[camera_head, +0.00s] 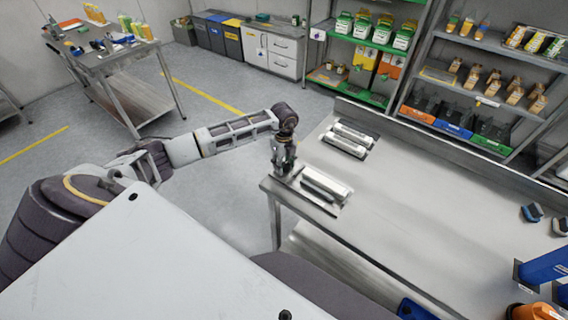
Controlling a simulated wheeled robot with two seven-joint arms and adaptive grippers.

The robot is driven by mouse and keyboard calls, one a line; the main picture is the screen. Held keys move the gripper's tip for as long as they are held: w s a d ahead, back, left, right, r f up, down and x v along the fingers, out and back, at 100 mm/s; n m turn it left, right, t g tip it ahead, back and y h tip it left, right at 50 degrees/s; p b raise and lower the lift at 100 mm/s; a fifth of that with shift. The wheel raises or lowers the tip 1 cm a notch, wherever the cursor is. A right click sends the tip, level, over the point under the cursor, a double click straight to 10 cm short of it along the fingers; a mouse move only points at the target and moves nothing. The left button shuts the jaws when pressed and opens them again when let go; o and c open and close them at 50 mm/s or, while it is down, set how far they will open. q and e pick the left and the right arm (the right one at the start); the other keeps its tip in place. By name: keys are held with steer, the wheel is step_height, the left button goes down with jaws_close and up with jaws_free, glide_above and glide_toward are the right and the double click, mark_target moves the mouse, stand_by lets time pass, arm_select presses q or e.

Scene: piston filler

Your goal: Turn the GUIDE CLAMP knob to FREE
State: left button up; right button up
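My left gripper (283,168) points down at the left corner of the steel workbench (400,210), beside a flat metal plate with a pale bar-shaped part (325,184). Its fingers are small and dark here, and I cannot tell whether they are open or shut. I see no knob that I can read as GUIDE CLAMP, and no FREE marking. Two small dark-and-blue pieces (532,212) stand at the bench's right side; I cannot tell what they are. My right gripper is not in view.
A second pale bar-shaped part (348,138) lies at the bench's back left. A blue block (544,266) and an orange object (535,312) are at the lower right. The bench middle is clear. Stocked shelves (470,88) stand behind; a side table (112,58) is at far left.

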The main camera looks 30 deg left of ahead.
mark_target(284, 164)
arm_select(q)
step_height(284, 164, up, 12)
stand_by(0.9)
stand_by(0.7)
